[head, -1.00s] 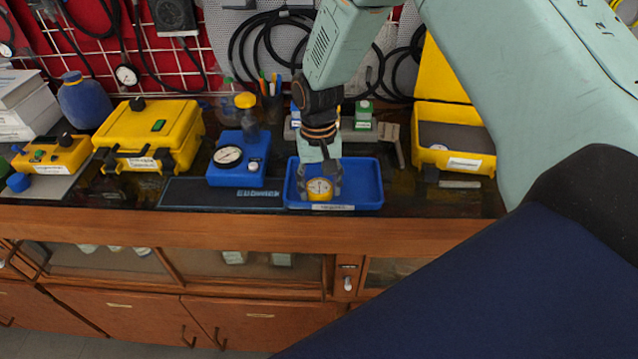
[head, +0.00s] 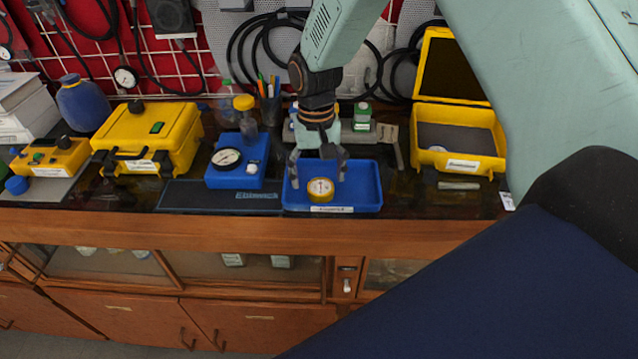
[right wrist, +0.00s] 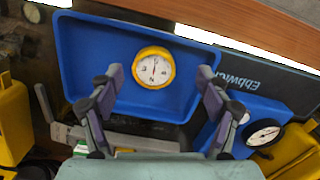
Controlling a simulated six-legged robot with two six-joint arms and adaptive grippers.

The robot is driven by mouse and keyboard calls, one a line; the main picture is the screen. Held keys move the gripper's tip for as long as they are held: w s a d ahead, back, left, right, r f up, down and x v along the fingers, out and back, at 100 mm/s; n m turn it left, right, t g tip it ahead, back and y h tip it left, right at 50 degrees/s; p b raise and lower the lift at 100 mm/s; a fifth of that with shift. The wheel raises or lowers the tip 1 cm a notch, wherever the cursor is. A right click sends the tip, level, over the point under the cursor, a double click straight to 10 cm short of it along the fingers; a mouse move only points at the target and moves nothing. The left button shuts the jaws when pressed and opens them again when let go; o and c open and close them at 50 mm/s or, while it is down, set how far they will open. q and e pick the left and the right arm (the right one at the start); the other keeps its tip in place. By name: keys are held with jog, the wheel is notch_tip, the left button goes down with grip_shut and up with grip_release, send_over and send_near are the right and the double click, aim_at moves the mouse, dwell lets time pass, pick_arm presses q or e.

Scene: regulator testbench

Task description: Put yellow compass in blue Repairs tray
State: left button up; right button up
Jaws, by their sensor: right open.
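The yellow compass (head: 320,189) with a white dial lies face up inside the blue tray (head: 362,186), which has a white label on its front edge. In the right wrist view the compass (right wrist: 153,67) rests on the floor of the tray (right wrist: 87,68), clear of the walls. My right gripper (head: 318,178) is above the tray with its fingers spread wide. In the right wrist view the fingers of the right gripper (right wrist: 158,82) are apart on either side, not touching the compass. My left gripper is not in view.
A blue gauge block (head: 236,171) stands left of the tray on a dark mat (head: 205,196). A closed yellow case (head: 150,138) is farther left. An open yellow case (head: 458,155) stands at the right. A pen cup (head: 270,108) and bottles are behind.

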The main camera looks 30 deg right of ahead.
aim_at(319, 191)
notch_tip(319, 191, up, 8)
notch_tip(319, 191, down, 11)
jog(key=shift+s+d+f, duration=0.1)
jog(key=shift+f, duration=0.1)
jog(key=shift+r, duration=2.3)
jog(key=shift+f, duration=0.1)
